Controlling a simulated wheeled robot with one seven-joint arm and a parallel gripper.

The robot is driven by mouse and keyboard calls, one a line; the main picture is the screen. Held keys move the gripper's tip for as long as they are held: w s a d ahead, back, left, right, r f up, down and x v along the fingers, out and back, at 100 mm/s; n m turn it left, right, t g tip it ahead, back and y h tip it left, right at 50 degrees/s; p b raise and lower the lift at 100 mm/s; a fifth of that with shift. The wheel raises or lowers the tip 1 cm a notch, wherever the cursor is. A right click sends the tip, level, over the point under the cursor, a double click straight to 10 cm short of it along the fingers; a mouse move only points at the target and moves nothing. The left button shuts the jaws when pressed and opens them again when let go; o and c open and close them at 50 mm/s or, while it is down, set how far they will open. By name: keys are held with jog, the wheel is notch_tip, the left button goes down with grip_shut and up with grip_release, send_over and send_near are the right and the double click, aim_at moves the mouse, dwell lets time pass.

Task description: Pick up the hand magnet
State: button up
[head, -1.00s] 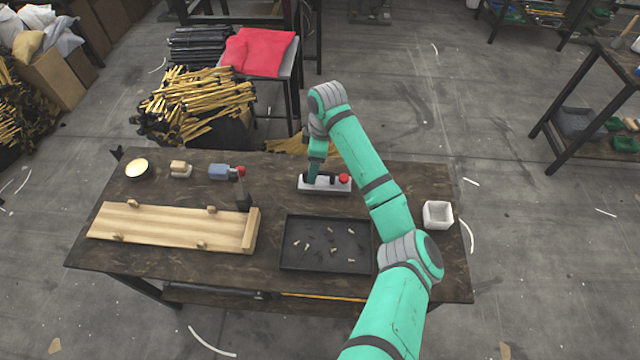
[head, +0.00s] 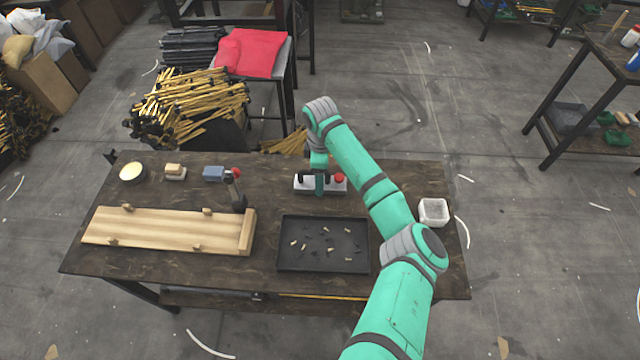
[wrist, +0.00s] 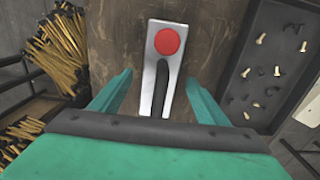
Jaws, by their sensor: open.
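The hand magnet is a pale flat bar with a black handle and a round red knob. It lies on the dark table behind the black tray in the head view (head: 304,187), partly covered by my gripper. In the wrist view the magnet (wrist: 153,72) lies between and beyond my fingers, red knob at the far end. My gripper (wrist: 159,76) is open and empty, one teal finger on each side of the magnet. In the head view my gripper (head: 320,182) is over the magnet's middle. I cannot tell its exact height above the table.
The black tray (head: 284,258) with several small rivets lies in front. A white box (head: 433,211) stands at the right.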

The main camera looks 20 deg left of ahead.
jog(key=shift+f, duration=1.3)
jog(key=c, duration=1.6)
jog(key=shift+r, duration=0.15)
